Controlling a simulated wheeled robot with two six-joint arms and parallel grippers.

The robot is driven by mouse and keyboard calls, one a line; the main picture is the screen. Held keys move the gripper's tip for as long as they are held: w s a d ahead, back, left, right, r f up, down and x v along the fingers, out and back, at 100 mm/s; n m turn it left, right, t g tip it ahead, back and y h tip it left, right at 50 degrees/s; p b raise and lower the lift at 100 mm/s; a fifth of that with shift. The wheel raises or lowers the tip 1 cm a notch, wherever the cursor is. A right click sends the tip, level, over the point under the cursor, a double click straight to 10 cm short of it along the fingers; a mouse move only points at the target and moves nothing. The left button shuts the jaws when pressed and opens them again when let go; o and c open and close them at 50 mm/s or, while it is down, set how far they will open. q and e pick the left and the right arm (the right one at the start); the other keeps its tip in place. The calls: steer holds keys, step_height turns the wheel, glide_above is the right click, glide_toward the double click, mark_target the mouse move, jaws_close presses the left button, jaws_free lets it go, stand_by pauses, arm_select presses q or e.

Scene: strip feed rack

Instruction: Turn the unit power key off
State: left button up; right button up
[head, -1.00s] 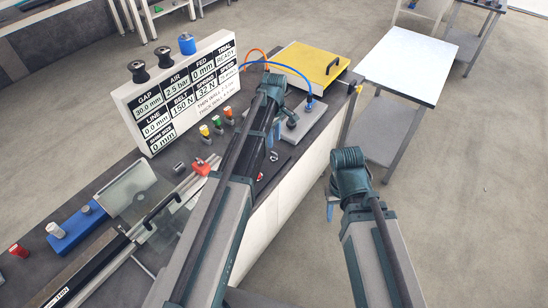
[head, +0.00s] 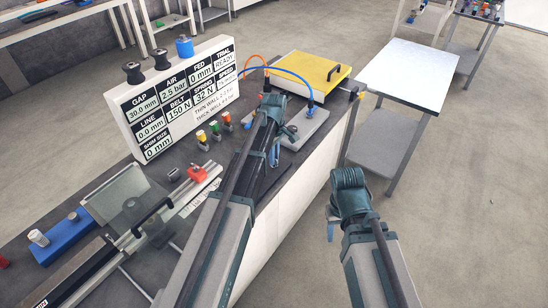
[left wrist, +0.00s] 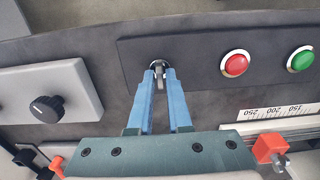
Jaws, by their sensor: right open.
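The unit power key (left wrist: 160,78) is a small grey key in a dark round switch on the black panel, upper middle of the left wrist view. My left gripper (left wrist: 160,73) has its two blue fingertips on either side of the key, close against it, and looks shut on it. In the head view my left gripper (head: 274,153) is low over the bench's front edge, and my arm hides the key and most of the panel. My right gripper (head: 331,222) is open and empty, out over the floor beside the bench.
A red button (left wrist: 235,63) and a green button (left wrist: 301,59) sit right of the key. A black knob (left wrist: 46,109) on a grey plate is to the left. A red clamp (left wrist: 268,148) stands by a scale. A yellow-topped box (head: 308,72) is at the bench's far end.

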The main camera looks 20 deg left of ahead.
arm_select(q)
jaws_close()
steer(key=shift+m, duration=0.4)
steer(key=m, duration=0.7)
steer(key=shift+m, duration=0.3)
steer(key=m, duration=0.4)
steer(key=shift+m, duration=0.3)
steer(key=m, duration=0.4)
steer(key=shift+m, duration=0.4)
